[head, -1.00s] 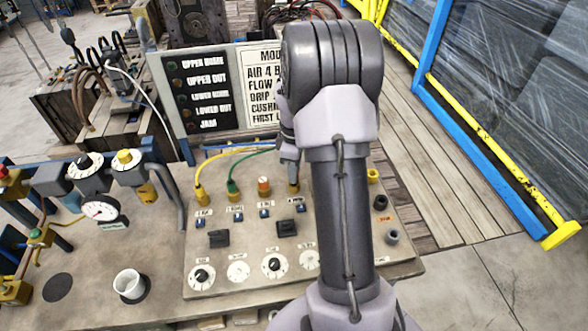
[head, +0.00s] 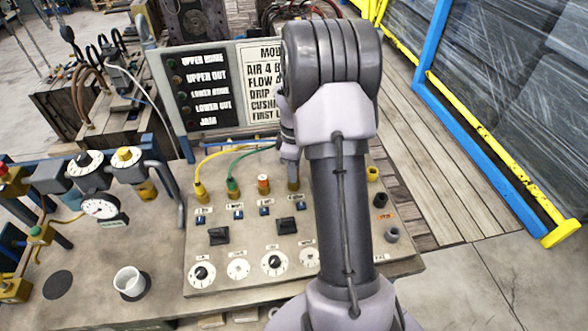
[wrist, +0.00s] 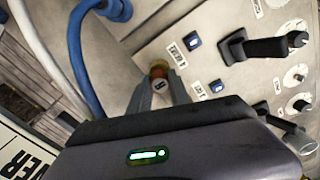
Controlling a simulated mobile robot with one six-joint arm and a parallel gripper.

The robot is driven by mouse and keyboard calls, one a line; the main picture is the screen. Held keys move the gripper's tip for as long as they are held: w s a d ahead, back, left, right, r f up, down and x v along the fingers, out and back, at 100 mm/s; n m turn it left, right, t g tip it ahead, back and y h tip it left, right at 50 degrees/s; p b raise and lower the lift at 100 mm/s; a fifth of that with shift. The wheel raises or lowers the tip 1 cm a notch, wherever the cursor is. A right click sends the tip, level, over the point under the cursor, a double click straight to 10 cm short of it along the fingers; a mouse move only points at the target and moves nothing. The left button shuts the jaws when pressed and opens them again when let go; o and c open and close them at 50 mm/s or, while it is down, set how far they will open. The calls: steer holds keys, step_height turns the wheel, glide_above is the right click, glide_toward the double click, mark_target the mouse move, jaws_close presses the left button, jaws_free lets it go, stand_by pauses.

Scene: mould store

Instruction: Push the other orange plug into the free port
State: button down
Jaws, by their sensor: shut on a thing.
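My gripper (head: 292,176) points down at the fourth position in the back row of the sloped panel (head: 232,254). In the wrist view its two fingers (wrist: 160,90) are shut on a short orange-brown plug (wrist: 159,69). The plug stands at the panel face, but its lower end is hidden, so I cannot tell how deep it sits in the port. The other orange plug (head: 263,184), with a pale body and orange top, stands upright in the row just left of my gripper.
A yellow plug (head: 200,193) and a green plug (head: 233,188) with cables stand further left. Black levers (head: 219,236), blue switches and white dials lie in front. A sign board (head: 215,88) rises behind. A white cup (head: 129,282) stands at left. A blue hose (wrist: 84,50) passes nearby.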

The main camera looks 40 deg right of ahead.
steer(key=shift+f, duration=0.4)
stand_by(0.4)
steer(key=c, duration=0.7)
jaws_free()
step_height(320, 180, up, 8)
steer(key=p, duration=0.6)
steer(key=shift+f, duration=0.2)
